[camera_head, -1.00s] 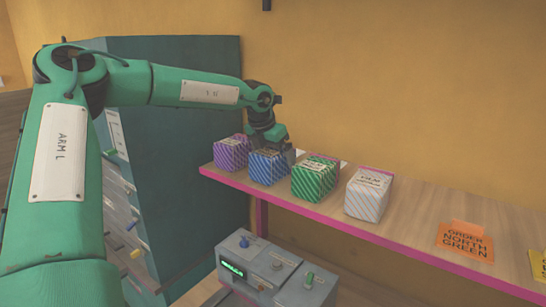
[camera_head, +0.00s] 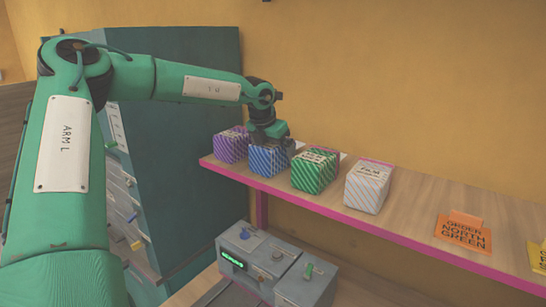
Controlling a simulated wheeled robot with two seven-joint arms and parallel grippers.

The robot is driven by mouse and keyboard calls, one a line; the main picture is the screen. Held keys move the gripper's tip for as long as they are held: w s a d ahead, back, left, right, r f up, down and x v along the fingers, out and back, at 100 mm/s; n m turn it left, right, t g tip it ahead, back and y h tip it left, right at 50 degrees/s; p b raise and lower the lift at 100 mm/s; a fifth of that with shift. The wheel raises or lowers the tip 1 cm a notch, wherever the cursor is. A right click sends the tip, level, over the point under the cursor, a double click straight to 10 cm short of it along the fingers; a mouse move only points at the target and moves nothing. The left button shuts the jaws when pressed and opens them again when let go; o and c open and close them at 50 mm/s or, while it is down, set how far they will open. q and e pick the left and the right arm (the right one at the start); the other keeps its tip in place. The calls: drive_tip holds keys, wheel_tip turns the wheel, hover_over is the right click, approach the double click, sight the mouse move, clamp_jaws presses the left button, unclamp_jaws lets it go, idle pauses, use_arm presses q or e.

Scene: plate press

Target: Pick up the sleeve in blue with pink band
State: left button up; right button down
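The blue striped sleeve (camera_head: 267,161) stands on the wooden shelf (camera_head: 408,212), second from the left in a row of striped sleeves. A pink band cannot be made out on it at this size. My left gripper (camera_head: 272,142) is right over the blue sleeve, its fingers down at the sleeve's top and partly hidden. Whether the fingers are open or closed on it does not show. My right gripper is out of view.
A purple sleeve (camera_head: 231,147) stands close on the left, a green sleeve (camera_head: 315,171) and a white striped sleeve (camera_head: 368,188) on the right. An orange order card (camera_head: 463,235) is farther right. A grey control box (camera_head: 270,260) with knobs sits below. Shelf space between white sleeve and card is clear.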

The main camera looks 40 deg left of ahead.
use_arm(q)
drive_tip(key=shift+f, duration=0.2)
drive_tip(key=shift+c, duration=0.2)
drive_tip(key=shift+r, duration=0.1)
drive_tip(key=c, duration=1.2)
